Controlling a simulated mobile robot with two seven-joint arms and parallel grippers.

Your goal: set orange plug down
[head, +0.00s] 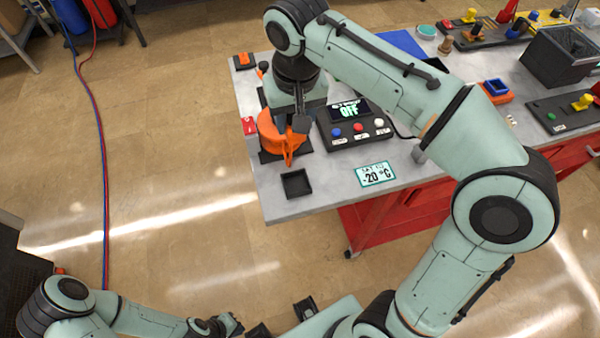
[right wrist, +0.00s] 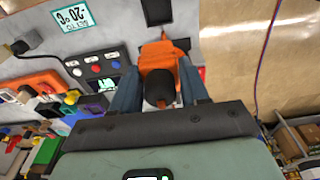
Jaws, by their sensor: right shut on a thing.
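My right gripper (head: 292,122) is at the orange body on the table's left end, pointing down. In the right wrist view its two dark fingers (right wrist: 160,92) stand on either side of an orange part with a dark round end, which I take for the orange plug (right wrist: 165,52). The jaws are shut on it. The orange body (head: 272,135) sits on a black base, and the gripper partly hides it. I cannot tell whether the plug touches it. My left gripper (head: 232,324) is low in the head view, away from the table; its jaws are unclear.
A small square black tray (head: 296,184) lies near the table's front edge. The control box (head: 355,125) reads OFF beside the gripper, with a -20 °C display (head: 375,174) before it. A dark bin (head: 560,55) and several fittings stand at right.

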